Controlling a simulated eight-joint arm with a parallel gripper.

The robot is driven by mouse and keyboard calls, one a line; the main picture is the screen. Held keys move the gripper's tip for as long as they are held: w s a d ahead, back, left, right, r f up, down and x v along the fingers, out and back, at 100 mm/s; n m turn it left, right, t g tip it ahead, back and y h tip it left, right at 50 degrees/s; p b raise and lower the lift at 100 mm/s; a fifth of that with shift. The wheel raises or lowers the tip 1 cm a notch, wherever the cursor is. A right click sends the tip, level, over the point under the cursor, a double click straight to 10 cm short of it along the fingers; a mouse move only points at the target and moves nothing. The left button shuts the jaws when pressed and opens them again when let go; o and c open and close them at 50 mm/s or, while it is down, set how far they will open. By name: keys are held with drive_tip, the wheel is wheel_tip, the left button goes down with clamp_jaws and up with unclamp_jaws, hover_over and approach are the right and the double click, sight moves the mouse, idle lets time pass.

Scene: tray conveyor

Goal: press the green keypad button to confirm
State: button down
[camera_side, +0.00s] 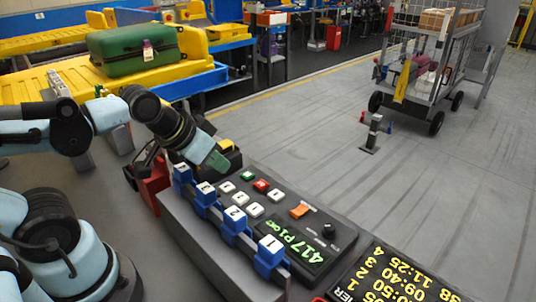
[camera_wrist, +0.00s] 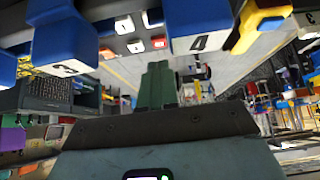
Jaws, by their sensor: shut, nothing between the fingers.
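The green button (camera_side: 247,176) sits on the dark keypad panel (camera_side: 318,262), beside a red button (camera_side: 261,185) and several white keys. My gripper (camera_side: 217,160) is at the panel's upper-left end, left of the green button and apart from it. Its green fingers are together and empty, as the wrist view (camera_wrist: 157,85) also shows. In the wrist view a red key (camera_wrist: 158,42) and white keys (camera_wrist: 125,25) show upside down beyond the fingers. I cannot make out the green button in that view.
Numbered blue blocks (camera_side: 236,220) stand on a rail along the panel's near side, close to my gripper. A yellow-and-black object (camera_side: 228,150) is just behind the fingertips. An orange switch (camera_side: 299,210), a black knob (camera_side: 328,230) and a lit display lie farther right.

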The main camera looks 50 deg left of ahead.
idle(0.4)
drive_tip(key=r+m+t+y, duration=0.1)
drive_tip(key=m+t, duration=0.1)
drive_tip(key=m, duration=0.6)
hover_over(245, 176)
drive_tip(key=shift+r, duration=0.1)
drive_tip(key=shift+f, duration=4.4)
drive_tip(key=shift+f, duration=0.15)
drive_tip(key=shift+f, duration=0.3)
